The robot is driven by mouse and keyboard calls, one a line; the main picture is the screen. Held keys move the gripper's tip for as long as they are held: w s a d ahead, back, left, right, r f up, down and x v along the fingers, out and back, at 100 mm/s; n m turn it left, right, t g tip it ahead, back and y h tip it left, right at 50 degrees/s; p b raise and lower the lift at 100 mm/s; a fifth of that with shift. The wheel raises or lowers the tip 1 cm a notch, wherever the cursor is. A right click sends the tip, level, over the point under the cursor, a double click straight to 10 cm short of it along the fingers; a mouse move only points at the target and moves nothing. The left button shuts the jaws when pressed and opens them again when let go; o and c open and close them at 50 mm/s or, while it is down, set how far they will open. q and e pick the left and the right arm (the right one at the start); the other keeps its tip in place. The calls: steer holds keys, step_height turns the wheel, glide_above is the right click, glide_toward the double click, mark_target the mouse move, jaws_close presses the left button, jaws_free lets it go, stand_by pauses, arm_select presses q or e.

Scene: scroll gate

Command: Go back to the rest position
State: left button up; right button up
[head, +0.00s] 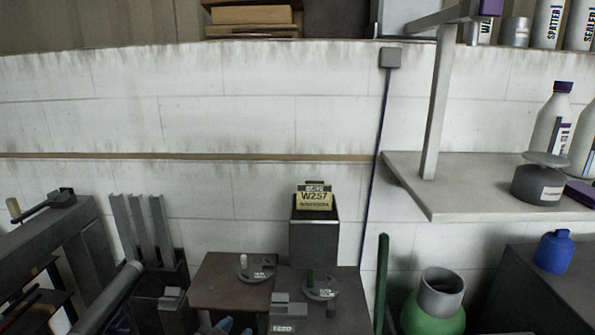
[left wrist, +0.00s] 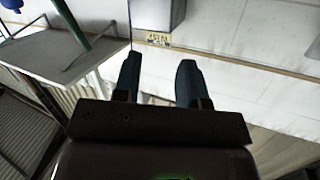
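My left gripper (left wrist: 158,78) shows in the left wrist view with its two dark blue fingers apart and nothing between them. In the head view a small blue-grey shape (head: 223,326) shows at the bottom edge; I cannot tell whether it is a fingertip of mine. My right gripper is not in view. A grey post (head: 314,242) with a yellow W257 label (head: 314,200) stands against the white wall. A grey block and a yellow label (left wrist: 158,39) also show beyond the fingers in the left wrist view.
Brown and dark panels (head: 226,292) with small round knobs stand before the post. A green cylinder (head: 432,312) and a blue container (head: 553,250) are at the right. A shelf (head: 450,200) holds bottles. Dark metal racks (head: 60,250) fill the left.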

arm_select(q)
steer(key=s+a+f+n+g+y, duration=0.1)
steer(key=s+a+f+n+y, duration=0.1)
steer(key=s+a+f, duration=0.3)
steer(key=s+a+f+n+g+y, duration=0.1)
steer(key=s+a+f, duration=0.4)
steer(key=s, duration=0.5)
steer(key=s+a+f+n+y, duration=0.2)
steer(key=s+a+f+y, duration=0.1)
steer(key=s+a+f, duration=0.2)
steer(key=s+f, duration=0.2)
steer(key=s, duration=0.1)
steer(key=shift+n+g+y, duration=0.3)
steer(key=shift+g, duration=0.1)
steer(key=shift+f, duration=0.1)
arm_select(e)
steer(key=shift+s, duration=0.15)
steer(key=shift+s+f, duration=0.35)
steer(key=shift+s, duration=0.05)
